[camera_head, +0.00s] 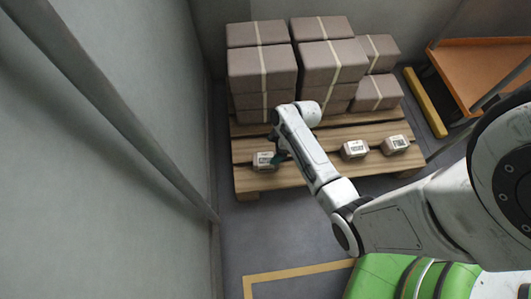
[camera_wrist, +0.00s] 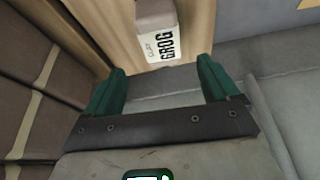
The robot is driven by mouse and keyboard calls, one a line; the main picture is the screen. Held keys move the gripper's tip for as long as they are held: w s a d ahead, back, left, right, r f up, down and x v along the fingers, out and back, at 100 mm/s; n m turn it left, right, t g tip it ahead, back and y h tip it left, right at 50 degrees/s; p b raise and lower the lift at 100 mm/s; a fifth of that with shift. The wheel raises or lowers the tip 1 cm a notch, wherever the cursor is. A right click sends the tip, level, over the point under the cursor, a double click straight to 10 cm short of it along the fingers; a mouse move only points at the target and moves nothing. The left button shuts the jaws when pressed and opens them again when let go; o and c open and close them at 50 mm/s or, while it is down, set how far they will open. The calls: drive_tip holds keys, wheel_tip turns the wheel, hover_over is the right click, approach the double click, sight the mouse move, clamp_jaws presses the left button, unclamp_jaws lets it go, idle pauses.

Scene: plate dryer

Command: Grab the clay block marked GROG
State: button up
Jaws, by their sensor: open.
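The clay block marked GROG (camera_wrist: 160,42) lies on the wooden pallet, with its white label facing up and readable in the wrist view. In the head view, the leftmost small block (camera_head: 262,160) sits near the pallet's front left, with my gripper (camera_head: 281,157) just to its right. In the wrist view, my gripper (camera_wrist: 162,72) is open and empty, its two green fingers spread wider than the block. The block shows just beyond the fingertips, roughly midway between them, and is cut off by the top edge. I cannot tell the height gap.
Two more labelled small blocks, the middle one (camera_head: 355,149) and the right one (camera_head: 395,144), sit on the pallet (camera_head: 245,182). Stacked brown wrapped blocks (camera_head: 262,70) stand behind. A grey wall (camera_head: 150,120) is at left, and an orange cart (camera_head: 480,62) at back right.

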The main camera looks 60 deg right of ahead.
sight(267, 158)
drive_tip(key=b+x, duration=0.3)
drive_tip(key=x, duration=0.3)
drive_tip(key=shift+s+d, duration=0.1)
drive_tip(key=shift+d, duration=0.05)
drive_tip(key=shift+b+x, duration=1.8)
drive_tip(key=shift+x, duration=0.85)
drive_tip(key=shift+s+f, duration=0.15)
drive_tip(key=shift+s, duration=0.05)
drive_tip(key=c, duration=1.5)
drive_tip(key=shift+c, duration=0.4)
